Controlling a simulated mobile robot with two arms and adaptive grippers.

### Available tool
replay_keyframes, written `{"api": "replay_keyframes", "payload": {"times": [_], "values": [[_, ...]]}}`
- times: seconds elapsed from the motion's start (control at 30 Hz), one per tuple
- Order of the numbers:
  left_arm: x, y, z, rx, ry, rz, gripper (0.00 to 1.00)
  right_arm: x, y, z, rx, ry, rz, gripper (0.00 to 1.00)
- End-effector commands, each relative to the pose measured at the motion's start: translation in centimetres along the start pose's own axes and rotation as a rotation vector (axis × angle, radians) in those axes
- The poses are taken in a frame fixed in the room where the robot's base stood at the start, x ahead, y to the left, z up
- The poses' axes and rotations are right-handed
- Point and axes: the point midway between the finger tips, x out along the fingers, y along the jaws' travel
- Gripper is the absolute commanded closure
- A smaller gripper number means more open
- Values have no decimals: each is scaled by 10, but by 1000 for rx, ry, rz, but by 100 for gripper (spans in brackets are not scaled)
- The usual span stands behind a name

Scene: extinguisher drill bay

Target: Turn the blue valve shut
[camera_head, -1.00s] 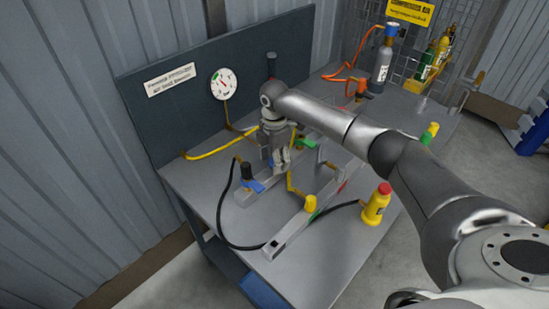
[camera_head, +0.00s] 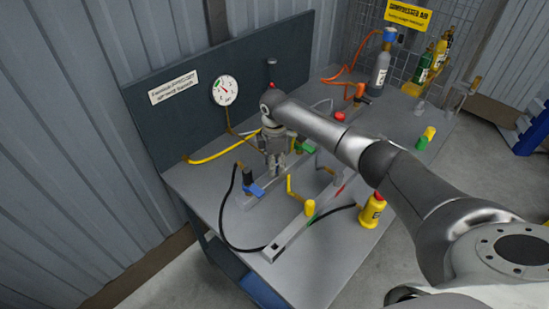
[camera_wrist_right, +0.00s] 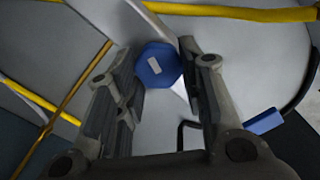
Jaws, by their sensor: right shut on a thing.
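The blue valve (camera_wrist_right: 157,66) shows in the right wrist view as a faceted knob with a small pale mark on its face. My right gripper (camera_wrist_right: 158,52) is shut on it, one finger on each side. In the head view my right gripper (camera_head: 277,166) points down at the bench, and its wrist and fingers hide the knob. A separate blue lever (camera_head: 256,189) sits on a grey rail left of the gripper; a blue piece also shows at the right of the wrist view (camera_wrist_right: 263,121). My left gripper is not in view.
A pressure gauge (camera_head: 226,90) hangs on the back panel (camera_head: 190,120). A green lever (camera_head: 305,147) is close to the right of the gripper. A yellow bottle (camera_head: 372,211) stands near the bench's right edge. Yellow and black hoses cross the grey bench top (camera_head: 318,262).

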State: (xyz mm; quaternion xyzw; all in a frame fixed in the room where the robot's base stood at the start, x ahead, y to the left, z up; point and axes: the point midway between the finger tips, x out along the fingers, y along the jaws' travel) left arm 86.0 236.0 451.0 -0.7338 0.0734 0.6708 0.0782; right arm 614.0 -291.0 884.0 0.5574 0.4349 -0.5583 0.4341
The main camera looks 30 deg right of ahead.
Motion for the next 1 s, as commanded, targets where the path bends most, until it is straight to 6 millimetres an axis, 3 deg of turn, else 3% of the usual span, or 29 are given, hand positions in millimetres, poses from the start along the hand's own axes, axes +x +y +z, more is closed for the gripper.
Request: {"api": "replay_keyframes", "payload": {"times": [0.03, 0.3, 1.0], "values": [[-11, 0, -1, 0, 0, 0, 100, -5, 0, -1, 45, 2, -2, 88], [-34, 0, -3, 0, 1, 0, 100, -5, 1, -1, 303, 2, -1, 88], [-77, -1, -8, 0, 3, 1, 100, -3, 4, 1, 955, 2, 0, 88]]}}
